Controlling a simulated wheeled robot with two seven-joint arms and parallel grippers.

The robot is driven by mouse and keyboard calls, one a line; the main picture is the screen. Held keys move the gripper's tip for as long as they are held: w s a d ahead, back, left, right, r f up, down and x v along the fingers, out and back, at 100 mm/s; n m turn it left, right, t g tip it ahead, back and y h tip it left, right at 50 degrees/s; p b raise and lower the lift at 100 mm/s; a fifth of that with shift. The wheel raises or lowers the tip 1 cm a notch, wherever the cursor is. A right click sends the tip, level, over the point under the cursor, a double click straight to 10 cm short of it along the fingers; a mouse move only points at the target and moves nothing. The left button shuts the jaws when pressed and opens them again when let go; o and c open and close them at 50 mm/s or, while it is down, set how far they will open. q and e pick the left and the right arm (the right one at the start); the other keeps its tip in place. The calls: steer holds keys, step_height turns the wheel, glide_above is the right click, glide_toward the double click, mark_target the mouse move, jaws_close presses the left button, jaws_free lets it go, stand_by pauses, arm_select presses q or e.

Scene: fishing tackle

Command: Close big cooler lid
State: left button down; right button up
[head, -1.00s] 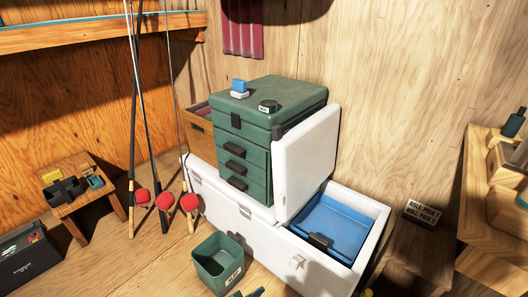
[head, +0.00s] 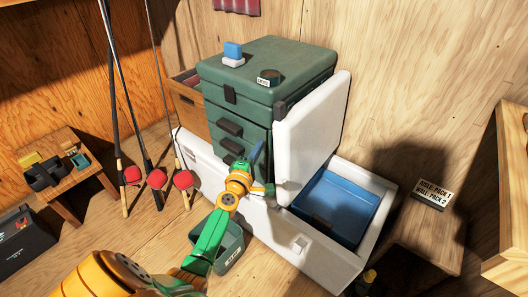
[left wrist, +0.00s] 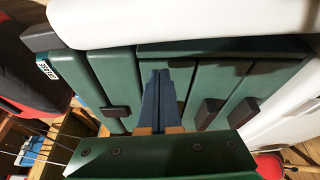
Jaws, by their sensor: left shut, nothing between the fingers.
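The big white cooler (head: 290,252) sits on the floor with its right compartment open. Its white lid (head: 315,140) stands upright against the right side of the green tackle box; it also crosses the top of the left wrist view (left wrist: 200,22). A blue tray (head: 335,205) lies inside the open compartment. My left gripper (head: 257,152) is shut and empty, in front of the tackle box drawers and left of the lid. Its blue fingers (left wrist: 163,90) are together in the left wrist view. I cannot tell whether they touch a drawer. My right gripper is out of view.
The green tackle box (head: 265,70) stands on the cooler's left part, with small items on top. A green bin (head: 231,250) is on the floor beneath my left arm. Fishing rods (head: 138,110) lean at left. A wooden bench (head: 425,225) stands right of the cooler.

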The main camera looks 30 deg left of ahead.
arm_select(q)
steer(key=shift+s+d+r, duration=0.1)
steer(key=shift+d+r, duration=0.05)
steer(key=shift+d, duration=0.45)
steer(key=shift+s+d+r, duration=0.1)
steer(key=shift+d, duration=0.45)
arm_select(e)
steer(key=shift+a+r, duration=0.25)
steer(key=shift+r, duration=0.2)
arm_select(q)
steer(key=shift+d, duration=0.15)
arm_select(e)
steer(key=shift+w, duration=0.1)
